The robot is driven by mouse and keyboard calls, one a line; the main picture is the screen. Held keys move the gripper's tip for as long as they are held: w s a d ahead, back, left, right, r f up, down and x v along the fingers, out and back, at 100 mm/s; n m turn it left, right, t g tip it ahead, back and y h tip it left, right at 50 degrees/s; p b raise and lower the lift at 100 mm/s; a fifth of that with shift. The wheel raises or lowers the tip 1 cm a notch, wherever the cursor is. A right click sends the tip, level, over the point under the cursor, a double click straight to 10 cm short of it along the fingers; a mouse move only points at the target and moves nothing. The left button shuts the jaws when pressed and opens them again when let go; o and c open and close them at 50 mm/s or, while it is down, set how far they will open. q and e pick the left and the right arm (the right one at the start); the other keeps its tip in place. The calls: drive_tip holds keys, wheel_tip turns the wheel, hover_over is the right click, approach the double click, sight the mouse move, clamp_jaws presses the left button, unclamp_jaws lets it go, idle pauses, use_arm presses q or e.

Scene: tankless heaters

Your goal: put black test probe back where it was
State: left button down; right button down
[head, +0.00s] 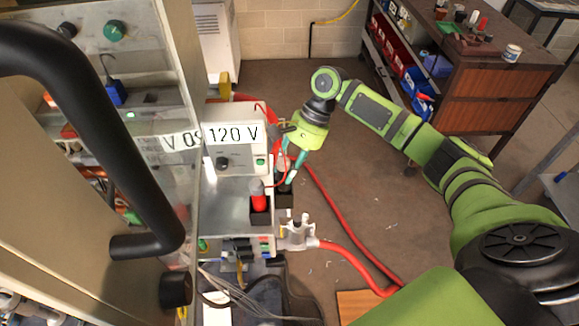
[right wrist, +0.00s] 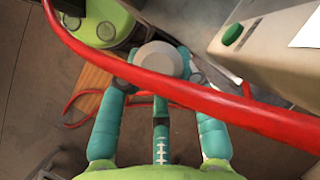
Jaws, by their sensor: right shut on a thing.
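My right gripper (head: 287,180) reaches down from its green wrist over the test bench, its teal fingers closed on the black test probe. Little of the probe shows between the fingers. The dark fingertips are right above or at the mouth of a small black holder (head: 284,200); I cannot tell whether the probe is inside it. The red test probe (head: 259,196) stands upright in the black holder just left of it. In the right wrist view the fingers (right wrist: 160,68) close around a grey round shape, with a red cable in front. My left gripper is not in view.
A meter box reading 120 V (head: 235,140) stands behind the holders. A large black handle (head: 130,170) fills the left. A workbench (head: 480,65) stands at back right, with open floor between.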

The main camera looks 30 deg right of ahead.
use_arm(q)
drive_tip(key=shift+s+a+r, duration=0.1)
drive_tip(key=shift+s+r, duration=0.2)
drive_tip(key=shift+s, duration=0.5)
use_arm(e)
drive_tip(key=shift+f, duration=0.8)
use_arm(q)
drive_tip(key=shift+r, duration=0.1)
use_arm(e)
drive_tip(key=shift+f, duration=0.1)
drive_tip(key=shift+f+p, duration=0.35)
drive_tip(key=shift+f, duration=0.1)
drive_tip(key=c, duration=0.9)
unclamp_jaws()
drive_tip(key=shift+s, duration=0.1)
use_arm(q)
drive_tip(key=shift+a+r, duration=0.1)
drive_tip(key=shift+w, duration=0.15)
